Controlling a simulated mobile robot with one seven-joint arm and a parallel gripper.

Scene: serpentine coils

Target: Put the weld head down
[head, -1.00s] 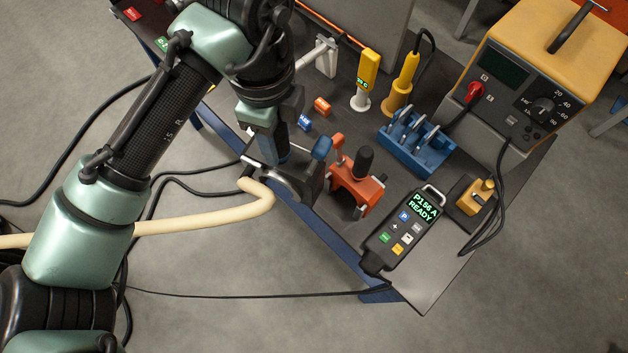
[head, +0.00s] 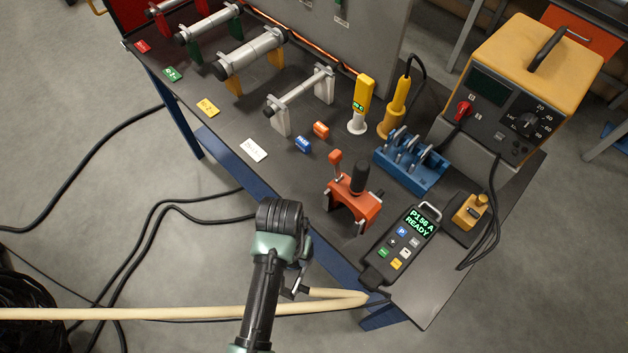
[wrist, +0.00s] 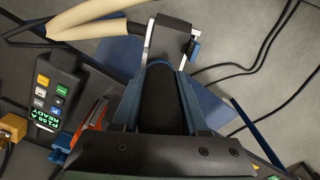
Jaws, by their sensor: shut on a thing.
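My gripper (wrist: 160,72) is shut on the weld head, around its black handle (wrist: 160,95). A cream hose (wrist: 90,20) passes on the left. In the head view, my arm hides the gripper and most of the weld head; a dark part of it (head: 302,280) shows by the bench's near edge. There the cream hose (head: 180,313) runs in from the left and bends back sharply.
On the bench, an orange clamp-like fixture (head: 355,205) with a black knob stands near the edge. The pendant (head: 403,245) reads "READY". A blue rack (head: 412,165), yellow tools and a yellow power unit (head: 525,75) are right. Tube stands (head: 285,120) fill the back left. Cables cross the floor.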

